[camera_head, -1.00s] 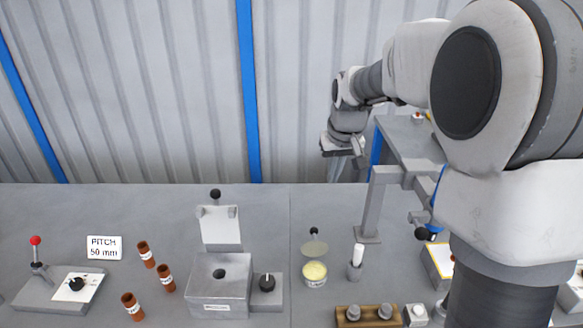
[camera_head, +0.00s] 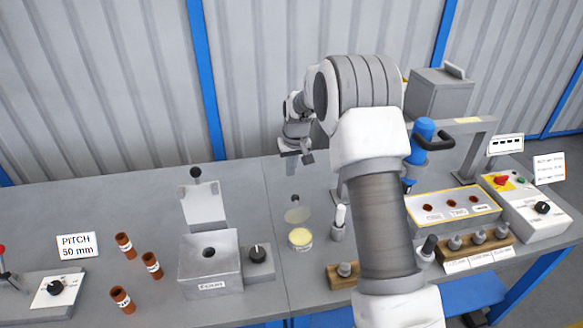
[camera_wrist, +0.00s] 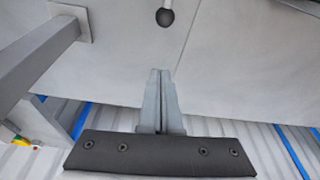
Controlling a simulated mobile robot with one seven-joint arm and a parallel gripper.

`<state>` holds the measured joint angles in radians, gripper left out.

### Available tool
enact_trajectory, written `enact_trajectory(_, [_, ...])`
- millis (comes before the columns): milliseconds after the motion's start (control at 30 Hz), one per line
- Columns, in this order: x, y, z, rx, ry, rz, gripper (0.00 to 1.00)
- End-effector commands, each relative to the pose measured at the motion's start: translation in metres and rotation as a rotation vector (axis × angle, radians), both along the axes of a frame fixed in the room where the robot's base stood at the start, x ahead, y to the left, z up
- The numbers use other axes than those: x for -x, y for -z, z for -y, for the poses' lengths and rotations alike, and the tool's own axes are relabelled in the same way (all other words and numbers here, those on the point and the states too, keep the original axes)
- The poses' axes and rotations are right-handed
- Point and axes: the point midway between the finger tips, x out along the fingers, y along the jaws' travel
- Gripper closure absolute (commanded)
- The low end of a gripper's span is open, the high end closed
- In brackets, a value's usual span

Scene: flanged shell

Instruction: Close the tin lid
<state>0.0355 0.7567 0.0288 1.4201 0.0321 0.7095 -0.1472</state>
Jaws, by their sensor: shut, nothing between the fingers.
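The round tin (camera_head: 300,240) with pale yellow contents stands on the grey bench in the head view. Its lid (camera_head: 297,215) stands open at the tin's back edge. My gripper (camera_head: 291,170) is above and behind the lid, apart from it, pointing down. In the wrist view its fingers (camera_wrist: 160,75) are together with nothing between them. A black ball knob on a short stalk (camera_wrist: 165,17) shows ahead of the fingertips, apart from them; it looks like the lid's knob. The tin itself is out of the wrist view.
A white-topped peg (camera_head: 339,222) stands close to the tin's right. A grey post (camera_wrist: 40,50) shows in the wrist view.

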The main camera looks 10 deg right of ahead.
Motion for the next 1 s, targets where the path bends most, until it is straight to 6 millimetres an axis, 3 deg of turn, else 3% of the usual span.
enact_trajectory(267, [-0.014,0.061,-0.003,0.0,0.0,-0.005,1.0])
enact_trajectory(600, [0.018,0.055,0.001,0.0,0.0,0.0,1.0])
enact_trajectory(1000, [0.025,0.055,0.002,0.0,0.0,-0.001,1.0])
